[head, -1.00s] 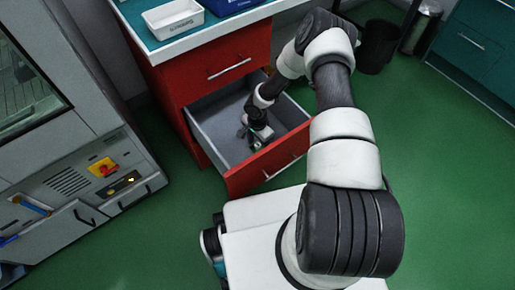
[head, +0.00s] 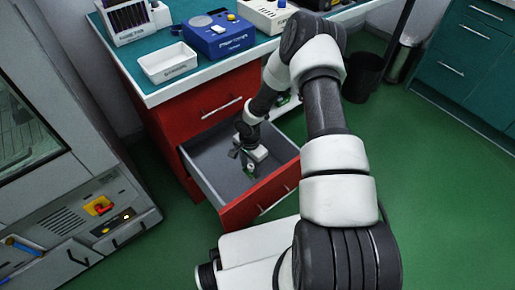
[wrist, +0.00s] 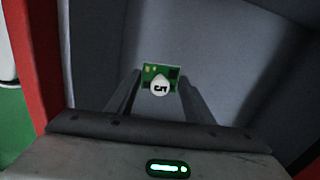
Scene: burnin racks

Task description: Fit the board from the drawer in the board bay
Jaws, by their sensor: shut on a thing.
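The board (wrist: 149,72) is small and green, with a round white part marked on its face. It sits between my gripper's fingers in the wrist view, and my gripper (wrist: 153,92) is shut on it. In the head view my gripper (head: 248,170) is inside the open drawer (head: 262,199) of the red cabinet, and the board is too small to make out clearly there. The drawer's grey inside is otherwise bare where I see it. I cannot tell which opening is the board bay.
The grey machine (head: 85,190) with a glass window, a yellow-and-red switch (head: 99,206) and front handles stands at the left. On the teal bench top are a white tray (head: 168,63), a blue device (head: 217,36) and a rack (head: 131,17).

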